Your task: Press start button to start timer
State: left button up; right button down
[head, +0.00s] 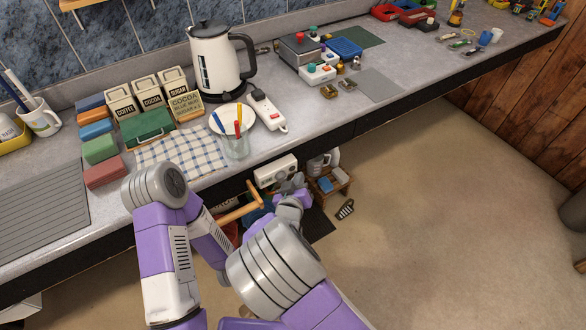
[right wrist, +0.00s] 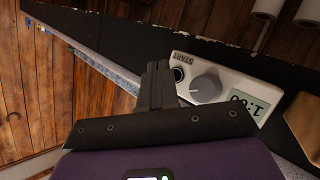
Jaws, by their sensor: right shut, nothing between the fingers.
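The timer (head: 275,171) is a white box below the counter's front edge in the head view. In the right wrist view the timer (right wrist: 222,80) appears turned on its side, with a grey dial (right wrist: 206,88), a display (right wrist: 246,104) reading 1:00 and the word START. The start button (right wrist: 178,74) is a small dark round one beside that word. My right gripper (right wrist: 158,68) is shut and empty, its fingertips just left of the button in that view. I cannot tell whether they touch. In the head view the right gripper (head: 289,184) is close to the timer. My left gripper is not visible.
The counter (head: 330,125) above holds a kettle (head: 219,62), canisters, a glass (head: 237,145) and a checked cloth (head: 180,152). A small wooden stand (head: 330,183) with mugs is right of the timer. The floor (head: 430,200) at right is mostly clear.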

dwell(0.6)
jog(key=shift+w+a, duration=0.25)
jog(key=shift+w, duration=0.1)
jog(key=shift+w+a+p, duration=0.15)
jog(key=shift+w+p, duration=0.05)
jog(key=shift+p, duration=0.15)
dwell(0.4)
jog(key=shift+s+d, duration=0.4)
jog(key=shift+s, duration=0.2)
jog(key=s+d, duration=0.3)
jog(key=s, duration=0.1)
jog(key=shift+s+d, duration=0.3)
jog(key=shift+s, duration=0.1)
dwell(0.8)
